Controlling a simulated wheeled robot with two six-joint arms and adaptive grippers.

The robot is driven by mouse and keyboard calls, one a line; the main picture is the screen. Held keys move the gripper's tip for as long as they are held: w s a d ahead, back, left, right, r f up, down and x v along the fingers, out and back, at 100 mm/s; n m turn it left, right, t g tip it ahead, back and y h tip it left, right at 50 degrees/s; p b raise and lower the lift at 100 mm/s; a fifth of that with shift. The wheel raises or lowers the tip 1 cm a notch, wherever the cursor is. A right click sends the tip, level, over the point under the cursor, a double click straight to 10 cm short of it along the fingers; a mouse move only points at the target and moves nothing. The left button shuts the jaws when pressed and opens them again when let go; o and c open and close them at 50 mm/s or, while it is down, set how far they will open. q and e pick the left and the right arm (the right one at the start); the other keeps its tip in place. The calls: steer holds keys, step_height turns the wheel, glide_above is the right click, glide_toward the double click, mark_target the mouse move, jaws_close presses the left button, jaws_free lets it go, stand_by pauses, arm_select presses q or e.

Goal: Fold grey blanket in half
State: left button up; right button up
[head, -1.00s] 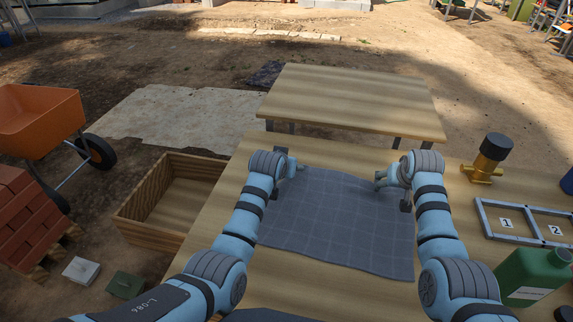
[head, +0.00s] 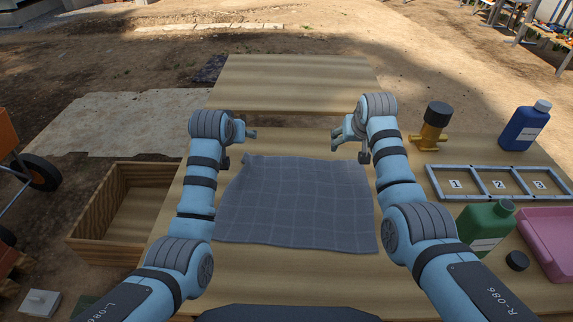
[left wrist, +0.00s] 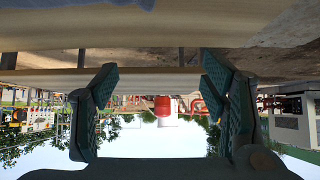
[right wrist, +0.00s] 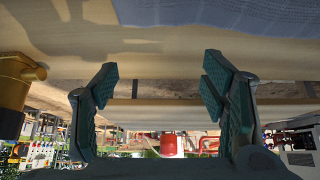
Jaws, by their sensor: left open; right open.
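The grey blanket (head: 300,205) lies spread out on the wooden table, with grid-like creases and a small raised corner at its far left. My left gripper (head: 250,134) is open and empty above the table, just beyond the blanket's far left corner. My right gripper (head: 337,137) is open and empty, just beyond the far right part of the blanket. In the left wrist view, the open left fingers (left wrist: 160,95) have nothing between them. In the right wrist view, the open right fingers (right wrist: 165,85) are also empty, and the blanket (right wrist: 240,14) shows at the top.
A brass fitting (head: 429,132), a blue bottle (head: 524,128), a numbered frame (head: 477,196), a green bottle (head: 484,228) and a pink tray (head: 548,222) stand on the right. A wooden crate (head: 90,212) is at left. A second table (head: 293,82) stands beyond.

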mark_target(345, 164)
arm_select(q)
step_height(345, 164, down, 7)
steer(key=shift+s+r+b, duration=0.1)
steer(key=shift+r+b, duration=0.05)
steer(key=shift+b, duration=0.2)
arm_select(e)
step_height(345, 164, down, 7)
steer(key=shift+r, duration=0.15)
steer(key=shift+s+r, duration=0.1)
steer(key=shift+s, duration=0.05)
arm_select(q)
steer(key=shift+f, duration=0.5)
steer(key=shift+c, duration=0.2)
